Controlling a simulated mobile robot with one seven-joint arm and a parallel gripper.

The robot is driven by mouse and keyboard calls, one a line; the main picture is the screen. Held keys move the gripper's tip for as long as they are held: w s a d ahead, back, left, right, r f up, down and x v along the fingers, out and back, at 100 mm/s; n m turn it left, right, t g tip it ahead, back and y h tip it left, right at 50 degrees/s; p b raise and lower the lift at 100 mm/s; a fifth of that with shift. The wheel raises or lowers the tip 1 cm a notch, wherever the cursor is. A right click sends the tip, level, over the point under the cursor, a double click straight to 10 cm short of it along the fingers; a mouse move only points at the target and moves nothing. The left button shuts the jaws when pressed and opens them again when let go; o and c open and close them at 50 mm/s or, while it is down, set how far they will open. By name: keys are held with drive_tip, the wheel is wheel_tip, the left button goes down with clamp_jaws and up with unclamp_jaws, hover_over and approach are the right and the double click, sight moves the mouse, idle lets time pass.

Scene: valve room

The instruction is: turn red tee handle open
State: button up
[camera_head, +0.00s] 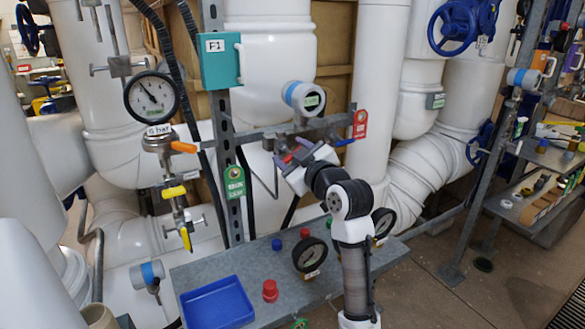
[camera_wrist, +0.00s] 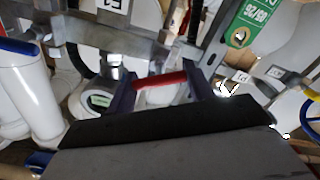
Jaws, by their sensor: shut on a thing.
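The red tee handle (camera_wrist: 160,79) spans between my two dark fingers in the wrist view. My gripper (camera_wrist: 159,86) is shut on it, one finger at each end of the red bar. In the head view my gripper (camera_head: 290,162) reaches up to the small valve under the metal rail, and a bit of red (camera_head: 306,143) shows beside it. Most of the handle and the valve body are hidden there by my gripper and wrist.
A white and blue round gauge (camera_head: 303,97) sits just above my gripper. A red tag (camera_head: 360,124) hangs to its right. A green tag (camera_head: 234,182) hangs on the upright post. Below, a grey shelf holds a blue tray (camera_head: 217,303), a black gauge (camera_head: 309,255) and coloured caps.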

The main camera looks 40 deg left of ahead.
drive_tip(key=n+b, duration=0.6)
drive_tip(key=shift+s+f+n, duration=0.1)
drive_tip(key=shift+f+n, duration=0.2)
drive_tip(key=n+b, duration=0.3)
drive_tip(key=n, duration=0.2)
drive_tip(key=shift+n, duration=0.4)
drive_tip(key=o, duration=1)
drive_tip(key=shift+r, duration=0.1)
drive_tip(key=b+v, duration=0.2)
drive_tip(key=v, duration=1.1)
drive_tip(key=shift+s+d, duration=0.25)
drive_tip(key=shift+d, duration=0.1)
